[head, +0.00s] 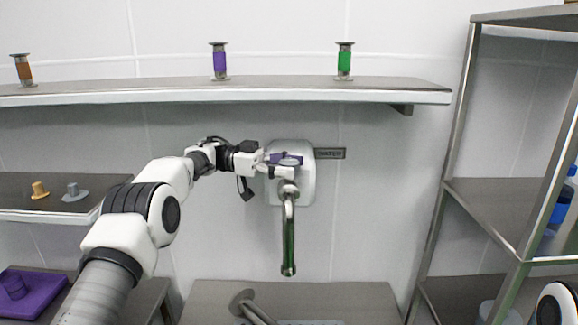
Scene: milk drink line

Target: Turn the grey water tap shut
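Purple parts show by the fingers. The fingers overlap the handle, so I cannot tell whether they grip it. My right gripper is not in view; only a piece of my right arm shows at the lower right corner.
A dark label sign (330,153) is right of the plate. A wall shelf (300,96) above holds brown, purple and green spools. A metal counter (340,298) lies below. A metal rack (490,210) stands at right; a purple tray (45,300) is lower left.

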